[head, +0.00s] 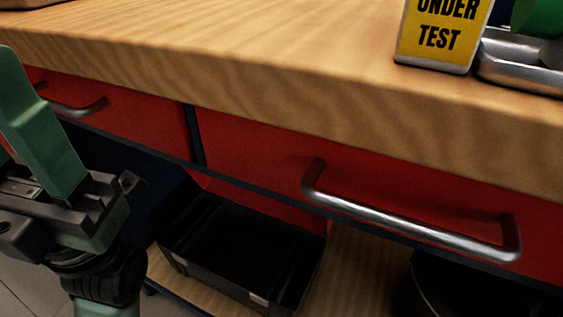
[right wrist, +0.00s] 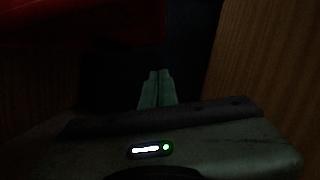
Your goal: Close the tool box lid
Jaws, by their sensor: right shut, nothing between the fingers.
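The tool box (head: 235,255) is black and stands open on the wooden shelf under the bench, its dark inside showing. Its red lid (head: 270,212) stands up at the back of the box, just below the drawer front. My left gripper (head: 40,120) is at the left edge of the head view, left of the box and apart from it. One green finger shows clearly, pointing up; its opening cannot be made out. My right gripper (right wrist: 158,75) shows only in the right wrist view, its green fingers together and empty. A red surface (right wrist: 85,20) lies ahead at upper left, perhaps the lid.
The wooden bench top (head: 260,50) and red drawers with metal handles (head: 410,220) overhang the shelf (head: 355,270). A dark round container (head: 460,290) is right of the box. A yellow sign (head: 440,35) stands on the bench. Wood (right wrist: 265,60) shows right of my right gripper.

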